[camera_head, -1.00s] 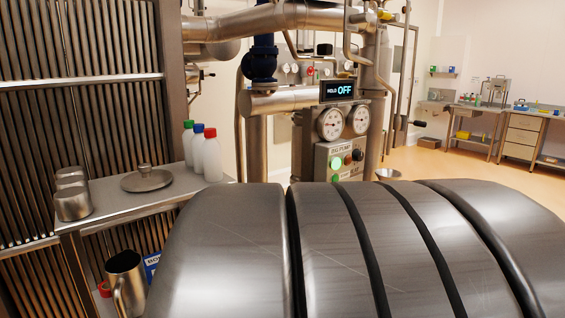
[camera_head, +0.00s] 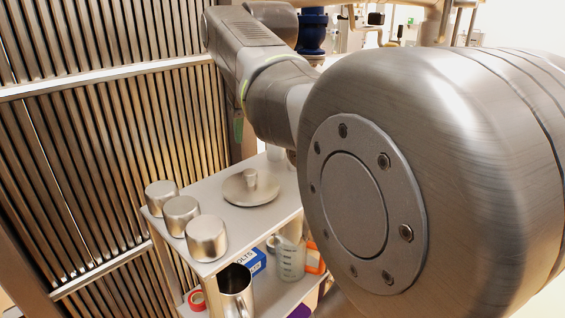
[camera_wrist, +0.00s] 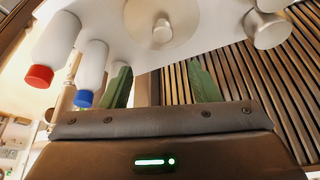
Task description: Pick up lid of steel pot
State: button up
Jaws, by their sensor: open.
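The lid (camera_head: 235,190) is a round grey steel disc with an upright knob. It lies flat on the top shelf of a small metal rack in the head view. In the wrist view the lid (camera_wrist: 182,22) is at the top middle, its knob pointing into the picture. My gripper (camera_wrist: 161,66) shows there with two green fingers spread apart and nothing between them. The lid's knob lies beyond the gap between the fingertips, apart from them. In the head view my arm hides the gripper. I cannot pick out the steel pot itself.
Steel cups (camera_head: 181,216) stand in a row on the shelf, left of the lid. Bottles with red (camera_wrist: 38,76) and blue caps (camera_wrist: 83,97) stand at left in the wrist view. The lower shelf holds a steel jug (camera_head: 236,290) and a beaker (camera_head: 291,260). Slatted panelling (camera_head: 110,170) rises behind.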

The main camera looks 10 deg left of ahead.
aim_at(250, 172)
jog(key=x, duration=0.8)
jog(key=shift+a+f, duration=0.1)
jog(key=shift+s+p+x, duration=0.15)
jog(key=shift+s+x, duration=0.05)
jog(key=shift+x, duration=1.15)
jog(key=shift+s+p+x, duration=0.15)
jog(key=shift+s+x, duration=0.05)
jog(key=shift+x, duration=1.15)
jog(key=shift+f, duration=0.1)
grip_shut()
